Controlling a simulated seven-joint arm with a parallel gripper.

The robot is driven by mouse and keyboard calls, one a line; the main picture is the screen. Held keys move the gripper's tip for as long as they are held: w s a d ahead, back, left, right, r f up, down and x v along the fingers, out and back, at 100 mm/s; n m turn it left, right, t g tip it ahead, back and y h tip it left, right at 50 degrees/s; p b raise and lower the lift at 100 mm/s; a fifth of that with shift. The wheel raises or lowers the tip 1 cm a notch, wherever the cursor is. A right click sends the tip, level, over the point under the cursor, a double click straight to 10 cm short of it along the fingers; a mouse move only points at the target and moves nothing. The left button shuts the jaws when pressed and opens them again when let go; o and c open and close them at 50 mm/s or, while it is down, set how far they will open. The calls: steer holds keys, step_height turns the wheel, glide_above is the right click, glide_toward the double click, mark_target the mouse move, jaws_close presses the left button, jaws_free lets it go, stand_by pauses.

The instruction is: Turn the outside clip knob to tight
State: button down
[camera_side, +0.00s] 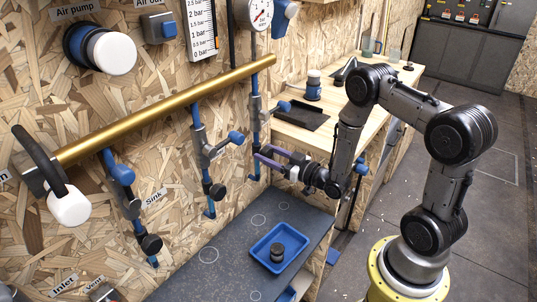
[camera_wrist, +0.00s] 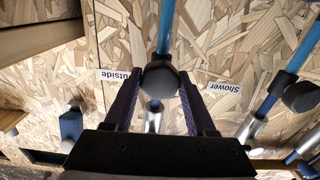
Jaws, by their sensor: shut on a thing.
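In the wrist view, the dark, rounded clip knob (camera_wrist: 158,80) sits on a blue pipe (camera_wrist: 166,25). A label reading "Outside" (camera_wrist: 115,76) is on the board just left of it. My gripper (camera_wrist: 160,76) is shut on this knob, with one dark purple finger on each side. In the side view, my gripper (camera_side: 262,153) reaches the rightmost blue pipe (camera_side: 255,110) under the brass pipe. The knob between the fingers is largely hidden there. I cannot tell how far the knob is turned.
Two other blue pipes with black knobs (camera_side: 217,192) (camera_side: 150,244) hang to the left under the brass pipe (camera_side: 165,110). A blue tray (camera_side: 297,238) with a dark round piece stands on the dark bench below. A wooden worktop (camera_side: 330,125) lies behind my gripper.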

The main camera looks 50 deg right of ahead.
steer(key=m, duration=0.4)
steer(key=shift+m, duration=2.5)
steer(key=shift+d, duration=0.1)
steer(key=shift+c, duration=1.1)
jaws_free()
steer(key=s, duration=1.4)
